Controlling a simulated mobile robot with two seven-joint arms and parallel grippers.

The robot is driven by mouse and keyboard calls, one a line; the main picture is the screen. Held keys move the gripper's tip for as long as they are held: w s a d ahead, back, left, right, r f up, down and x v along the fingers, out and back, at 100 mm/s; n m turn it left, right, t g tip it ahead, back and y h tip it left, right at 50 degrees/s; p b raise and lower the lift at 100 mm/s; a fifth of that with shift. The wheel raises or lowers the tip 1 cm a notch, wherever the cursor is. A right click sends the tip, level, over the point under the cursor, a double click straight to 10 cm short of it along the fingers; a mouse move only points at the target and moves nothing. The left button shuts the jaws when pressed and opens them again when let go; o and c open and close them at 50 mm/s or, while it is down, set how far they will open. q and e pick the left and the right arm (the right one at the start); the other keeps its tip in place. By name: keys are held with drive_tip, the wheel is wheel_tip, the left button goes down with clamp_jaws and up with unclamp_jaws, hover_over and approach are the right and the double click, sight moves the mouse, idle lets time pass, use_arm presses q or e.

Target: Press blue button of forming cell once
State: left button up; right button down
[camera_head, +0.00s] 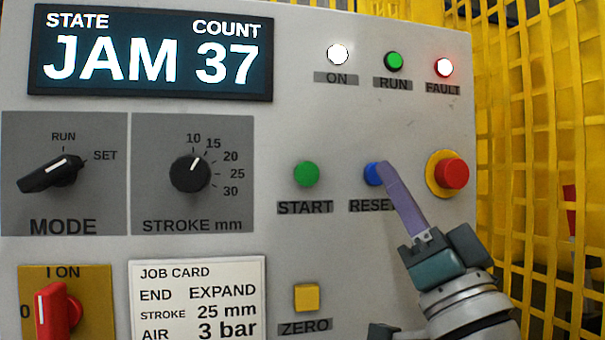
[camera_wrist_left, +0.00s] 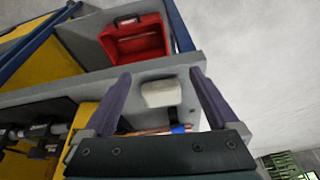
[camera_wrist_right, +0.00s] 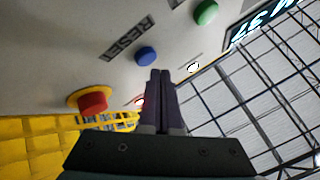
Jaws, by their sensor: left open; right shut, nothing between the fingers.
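The blue button (camera_head: 373,174) sits above the RESET label on the grey panel of the forming cell (camera_head: 290,130). It also shows in the right wrist view (camera_wrist_right: 146,55). My right gripper (camera_head: 383,166) is shut and empty. Its purple fingertips cover the button's right part in the head view. In the right wrist view the fingertips (camera_wrist_right: 160,71) are just beside the button; whether they touch it I cannot tell. The display (camera_head: 152,52) reads JAM 37. My left gripper (camera_wrist_left: 158,78) is open and only shows in the left wrist view.
A green START button (camera_head: 306,174) is left of the blue one, a red button (camera_head: 452,173) on a yellow collar right, and a yellow ZERO button (camera_head: 306,297) below. The FAULT lamp (camera_head: 445,67) glows. Yellow mesh (camera_head: 540,150) stands at right. A red bin (camera_wrist_left: 135,38) is near my left gripper.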

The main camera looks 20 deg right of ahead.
drive_tip(key=shift+w, duration=0.1)
drive_tip(key=shift+w+b, duration=0.35)
drive_tip(key=shift+w+b, duration=0.3)
drive_tip(key=shift+w, duration=0.05)
idle(0.8)
idle(0.3)
drive_tip(key=shift+s+p, duration=0.6)
drive_tip(key=shift+s, duration=0.2)
